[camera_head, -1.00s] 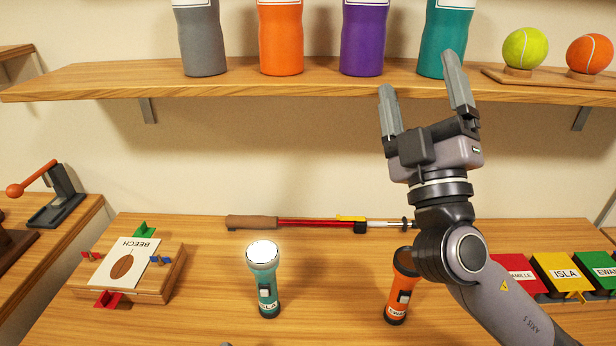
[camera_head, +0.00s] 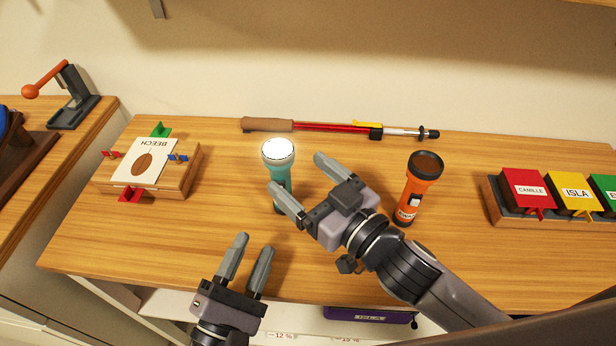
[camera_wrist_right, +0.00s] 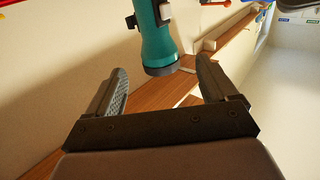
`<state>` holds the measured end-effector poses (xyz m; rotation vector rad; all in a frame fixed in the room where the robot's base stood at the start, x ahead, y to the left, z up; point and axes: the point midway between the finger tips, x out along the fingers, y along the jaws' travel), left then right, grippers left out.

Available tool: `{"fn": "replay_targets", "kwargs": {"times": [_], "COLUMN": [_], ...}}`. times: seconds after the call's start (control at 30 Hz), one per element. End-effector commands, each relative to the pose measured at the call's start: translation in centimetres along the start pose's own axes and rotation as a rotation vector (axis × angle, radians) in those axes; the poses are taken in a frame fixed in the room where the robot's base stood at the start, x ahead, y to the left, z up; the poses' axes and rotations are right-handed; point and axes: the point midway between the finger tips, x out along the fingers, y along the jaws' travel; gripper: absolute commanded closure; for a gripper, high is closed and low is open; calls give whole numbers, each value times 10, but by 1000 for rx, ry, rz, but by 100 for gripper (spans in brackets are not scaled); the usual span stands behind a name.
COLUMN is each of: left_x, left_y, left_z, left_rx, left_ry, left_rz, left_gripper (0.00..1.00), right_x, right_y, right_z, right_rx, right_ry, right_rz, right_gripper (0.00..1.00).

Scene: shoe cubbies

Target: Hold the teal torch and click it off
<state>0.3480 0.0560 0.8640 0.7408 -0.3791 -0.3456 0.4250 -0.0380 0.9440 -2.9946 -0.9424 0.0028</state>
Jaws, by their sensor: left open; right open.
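The teal torch (camera_head: 280,172) stands upright on the wooden table with its lens up and glowing white. Its lower part is hidden behind my right gripper in the head view. My right gripper (camera_head: 297,178) is open, its fingertips close to the torch's right side and front. In the right wrist view the teal torch (camera_wrist_right: 158,35) shows ahead of the open fingers, its dark end cap nearest the gap between them; contact cannot be told. Its switch shows only partly at its edge. My left gripper (camera_head: 254,256) is open and empty near the table's front edge.
An orange torch (camera_head: 421,180) stands right of my right gripper. A red rod with a cork-like grip (camera_head: 320,127) lies behind. A card press marked BEECH (camera_head: 150,165) sits at left, coloured name boxes (camera_head: 535,195) at right. The table's front left is clear.

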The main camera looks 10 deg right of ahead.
Motion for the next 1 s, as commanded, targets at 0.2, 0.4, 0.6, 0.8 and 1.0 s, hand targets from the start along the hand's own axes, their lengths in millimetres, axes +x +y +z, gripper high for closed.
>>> {"fn": "replay_targets", "kwargs": {"times": [0.2,0.4,0.6,0.8,1.0], "left_x": [0,0,0,0,0], "left_y": [0,0,0,0,0], "left_z": [0,0,0,0,0], "left_rx": [0,0,0,0,0], "left_ry": [0,0,0,0,0], "left_rz": [0,0,0,0,0], "left_gripper": [57,57,57,57,57], "right_x": [27,52,66,67,67], "right_y": [0,0,0,0,0], "right_z": [-2,-1,-1,-1,-1], "right_rx": [-2,-3,-4,-3,-3], "right_ry": [4,2,2,1,1], "right_rz": [0,1,1,1,1], "right_gripper": [14,14,14,14,47]}}
